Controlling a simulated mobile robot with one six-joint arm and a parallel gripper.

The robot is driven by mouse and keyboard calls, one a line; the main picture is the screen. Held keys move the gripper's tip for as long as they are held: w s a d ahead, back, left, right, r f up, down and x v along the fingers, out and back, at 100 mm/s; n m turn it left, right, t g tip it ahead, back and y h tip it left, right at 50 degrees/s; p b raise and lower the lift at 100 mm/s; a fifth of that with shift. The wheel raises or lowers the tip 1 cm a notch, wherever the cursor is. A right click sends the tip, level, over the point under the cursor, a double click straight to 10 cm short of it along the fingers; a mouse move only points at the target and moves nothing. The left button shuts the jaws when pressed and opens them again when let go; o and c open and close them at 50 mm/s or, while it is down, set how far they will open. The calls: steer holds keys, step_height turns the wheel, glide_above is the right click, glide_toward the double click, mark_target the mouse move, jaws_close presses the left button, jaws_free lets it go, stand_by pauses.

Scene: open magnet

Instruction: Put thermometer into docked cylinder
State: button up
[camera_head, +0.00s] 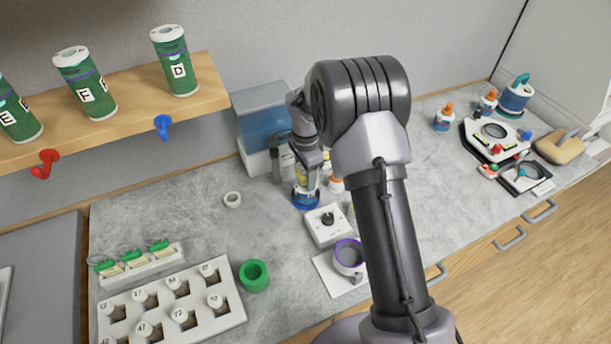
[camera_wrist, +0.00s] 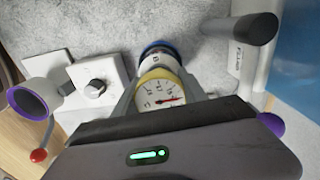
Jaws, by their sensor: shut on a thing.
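The thermometer (camera_wrist: 163,97) shows in the wrist view as a round white dial with a red needle and a yellow rim. My gripper (camera_wrist: 161,84) is shut on it, one finger on each side. Just beyond the dial is a cylinder with a blue and white collar (camera_wrist: 158,48), lined up with the thermometer. I cannot tell whether the two touch or how deep the thermometer sits. In the head view, my gripper (camera_head: 309,160) points down over a blue-based cylinder (camera_head: 305,200) on the counter. My wrist hides much of the thermometer there.
A white knob box (camera_head: 327,225) and a purple-rimmed cup on a plate (camera_head: 348,255) stand close by. A blue and white machine (camera_head: 262,125) with a grey lever (camera_wrist: 245,30) is behind.

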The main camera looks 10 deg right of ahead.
steer(key=shift+f, duration=0.2)
steer(key=o, duration=1.5)
step_height(320, 180, up, 14)
steer(key=shift+s+f+p, duration=0.15)
steer(key=shift+p, duration=1)
steer(key=s+a+r+n+t+y, duration=0.1)
steer(key=s+r+n+t, duration=0.15)
steer(key=s+r, duration=0.65)
steer(key=s+a+r+n+t, duration=0.15)
steer(key=s+r+n, duration=0.25)
steer(key=s+r, duration=0.5)
steer(key=s+a+f+n+t+y, duration=0.1)
steer(key=s+n, duration=0.3)
steer(key=s, duration=0.9)
steer(key=shift+a+f+t, duration=0.2)
steer(key=shift+f+t, duration=0.2)
steer(key=shift+f, duration=0.45)
